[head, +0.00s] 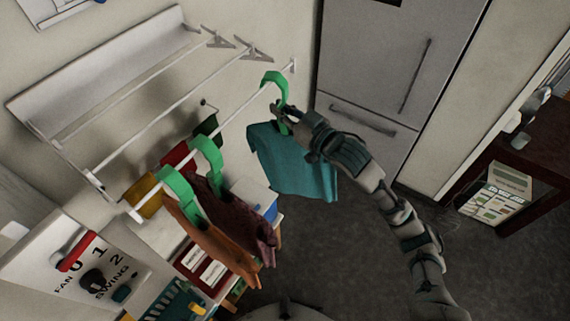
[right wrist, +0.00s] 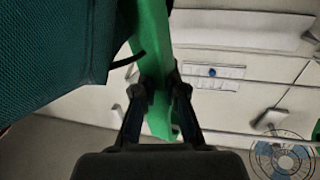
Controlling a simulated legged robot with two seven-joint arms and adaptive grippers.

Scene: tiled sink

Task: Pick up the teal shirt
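The teal shirt (head: 296,168) hangs from a green hanger (head: 276,84) near the far right end of the front rail in the head view. The hanger's hook appears to be at the rail; whether it bears on it I cannot tell. My right gripper (head: 287,117) is at the neck of the hanger, just above the shirt. In the right wrist view, its two fingers (right wrist: 160,95) close on the green hanger (right wrist: 153,45) from both sides. The shirt's dark teal cloth (right wrist: 60,50) fills the upper left there. My left gripper is not in view.
The wall rack's front rail (head: 236,115) also holds an orange shirt (head: 215,240) and a dark maroon shirt (head: 235,212) on green hangers. A grey fridge (head: 380,75) stands behind. Open floor (head: 350,250) lies below the teal shirt. A dark table (head: 530,160) stands at right.

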